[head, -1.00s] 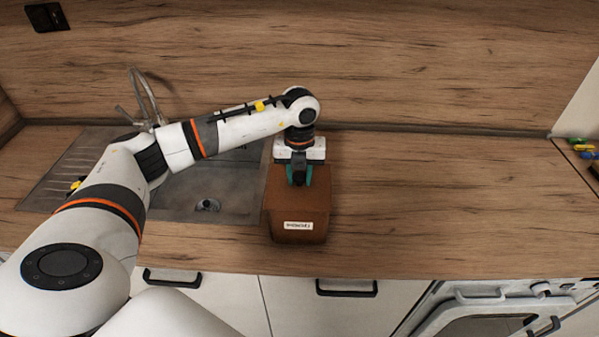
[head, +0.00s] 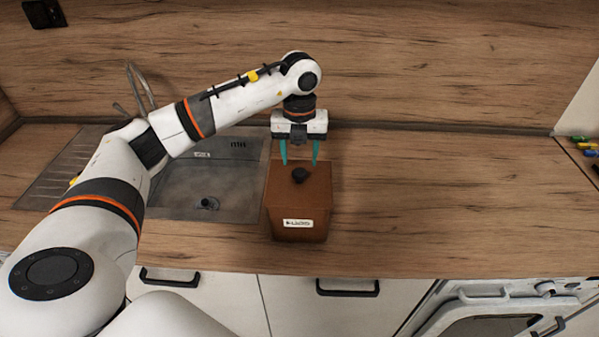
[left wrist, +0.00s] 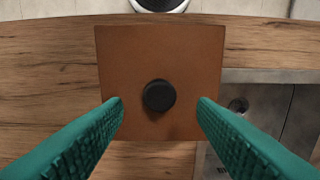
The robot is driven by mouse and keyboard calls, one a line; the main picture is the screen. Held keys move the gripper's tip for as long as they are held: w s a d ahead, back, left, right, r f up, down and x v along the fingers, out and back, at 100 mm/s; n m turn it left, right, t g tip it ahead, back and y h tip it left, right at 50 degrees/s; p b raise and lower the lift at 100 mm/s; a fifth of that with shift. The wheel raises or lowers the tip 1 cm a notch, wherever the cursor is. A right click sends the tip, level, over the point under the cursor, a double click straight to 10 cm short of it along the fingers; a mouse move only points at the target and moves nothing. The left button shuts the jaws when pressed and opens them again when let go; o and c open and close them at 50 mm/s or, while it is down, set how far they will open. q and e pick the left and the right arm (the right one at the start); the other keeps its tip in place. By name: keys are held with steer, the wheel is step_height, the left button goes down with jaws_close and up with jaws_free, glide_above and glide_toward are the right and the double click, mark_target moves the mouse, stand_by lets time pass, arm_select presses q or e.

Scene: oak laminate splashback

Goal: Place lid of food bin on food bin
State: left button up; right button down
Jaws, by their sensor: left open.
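The brown food bin (head: 298,222) stands upright on the counter just right of the sink, with a small white label on its front. Its brown lid (head: 315,178) lies on top of it and looks level, with a black round knob (head: 300,175) in the middle. The lid (left wrist: 190,60) and its knob (left wrist: 159,96) also show in the left wrist view. My left gripper (head: 300,163) is open and empty above the far part of the lid, its teal fingers apart and clear of the knob. My right gripper is not in view.
A steel sink (head: 235,190) with a tap (head: 140,90) lies left of the bin. The wooden counter (head: 430,200) is clear to the right. The wood splashback (head: 430,60) rises behind my left gripper.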

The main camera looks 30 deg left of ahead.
mark_target(299, 171)
arm_select(q)
step_height(299, 171, up, 7)
steer(key=b, duration=0.1)
steer(key=shift+f+b, duration=0.15)
steer(key=shift+b, duration=0.2)
steer(key=shift+f, duration=0.1)
